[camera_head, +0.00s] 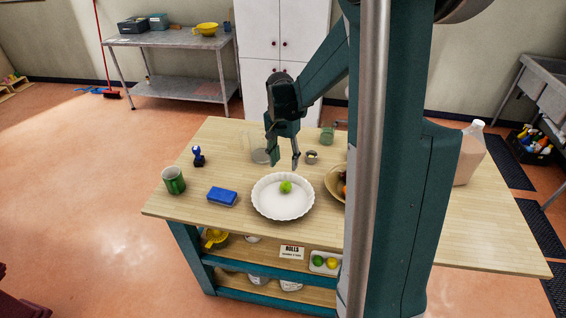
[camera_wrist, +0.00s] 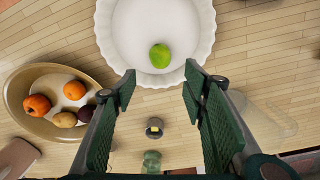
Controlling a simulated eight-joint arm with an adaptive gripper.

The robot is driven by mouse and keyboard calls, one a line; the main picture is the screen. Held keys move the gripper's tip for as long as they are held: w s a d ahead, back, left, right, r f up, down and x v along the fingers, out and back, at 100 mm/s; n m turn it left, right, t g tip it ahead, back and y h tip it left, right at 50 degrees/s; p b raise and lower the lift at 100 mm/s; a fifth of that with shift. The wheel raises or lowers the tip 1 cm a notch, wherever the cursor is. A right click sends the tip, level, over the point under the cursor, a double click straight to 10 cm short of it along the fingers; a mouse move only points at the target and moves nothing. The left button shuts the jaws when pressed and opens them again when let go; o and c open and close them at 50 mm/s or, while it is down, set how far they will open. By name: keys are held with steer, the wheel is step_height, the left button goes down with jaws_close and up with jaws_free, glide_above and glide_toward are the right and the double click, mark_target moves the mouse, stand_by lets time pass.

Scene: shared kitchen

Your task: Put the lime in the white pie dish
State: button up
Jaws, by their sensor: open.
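The lime (camera_head: 286,187) lies inside the white pie dish (camera_head: 268,207) on the wooden table. The wrist view also shows the lime (camera_wrist: 160,55) resting on the dish floor, near the edge on my gripper's side, and the fluted rim of the dish (camera_wrist: 104,30). My gripper (camera_head: 283,160) is above the table, just behind the dish. In the wrist view its two fingers (camera_wrist: 160,88) are apart with nothing between them, and the lime shows beyond their tips.
A tan bowl (camera_wrist: 20,85) of fruit and potatoes sits beside the dish. A blue sponge (camera_head: 222,196), a green mug (camera_head: 174,180) and a clear glass (camera_head: 260,155) stand on the table. A small metal object (camera_head: 311,157) and a green jar (camera_head: 327,136) are behind the dish.

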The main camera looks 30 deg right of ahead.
steer(key=s+a+r+n+t, duration=0.2)
steer(key=s+a+r+n, duration=0.15)
steer(key=a+r, duration=0.3)
steer(key=s+a+r+n+t, duration=0.1)
steer(key=s+a+r+n, duration=0.1)
steer(key=s+a+r, duration=0.4)
steer(key=s+a+r+n+t, duration=0.3)
steer(key=s+a+n, duration=0.4)
steer(key=s+a, duration=0.5)
steer(key=shift+t, duration=0.9)
